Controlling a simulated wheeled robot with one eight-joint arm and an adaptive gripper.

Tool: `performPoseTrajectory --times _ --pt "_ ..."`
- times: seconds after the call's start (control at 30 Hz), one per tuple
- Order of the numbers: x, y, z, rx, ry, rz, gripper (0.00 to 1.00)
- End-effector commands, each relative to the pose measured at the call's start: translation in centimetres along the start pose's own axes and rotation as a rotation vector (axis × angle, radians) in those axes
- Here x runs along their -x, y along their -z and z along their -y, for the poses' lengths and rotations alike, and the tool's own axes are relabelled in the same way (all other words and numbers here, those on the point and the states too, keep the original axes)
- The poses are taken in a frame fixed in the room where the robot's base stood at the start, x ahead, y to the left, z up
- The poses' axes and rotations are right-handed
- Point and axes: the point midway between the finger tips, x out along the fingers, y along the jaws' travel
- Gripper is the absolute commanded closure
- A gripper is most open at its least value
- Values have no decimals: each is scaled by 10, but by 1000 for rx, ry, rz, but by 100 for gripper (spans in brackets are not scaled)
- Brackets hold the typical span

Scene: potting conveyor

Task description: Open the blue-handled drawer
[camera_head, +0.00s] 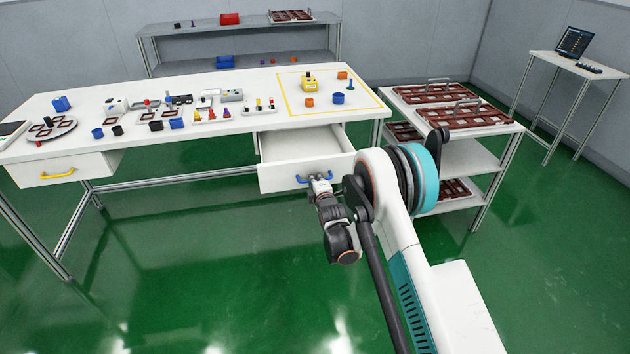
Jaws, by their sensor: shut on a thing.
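The drawer with the blue handle (301,179) stands pulled out from under the right part of the white table. Its white front (277,177) faces me, and its inside (292,146) shows empty where I can see it. My gripper (317,179) is at the right part of the blue handle and is shut on it. The fingertips are small in this view, and my arm hides the right end of the drawer front.
A closed drawer with a yellow handle (57,174) is under the table's left end. Small parts stand on the white table (235,125). A shelf cart with brown trays (436,93) stands right of the table, behind my arm. Green floor (190,270) is clear at the left.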

Motion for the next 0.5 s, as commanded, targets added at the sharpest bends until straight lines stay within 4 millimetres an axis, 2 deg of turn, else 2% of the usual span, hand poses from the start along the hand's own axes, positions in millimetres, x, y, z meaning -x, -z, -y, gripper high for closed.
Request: performPoseTrajectory --times 0.33,0.37,0.43,0.5 --pt "0 0 -1 0 -1 0 100" --pt "0 0 -1 0 -1 0 89" --pt "0 0 -1 0 -1 0 73" --pt "0 0 -1 0 -1 0 71"
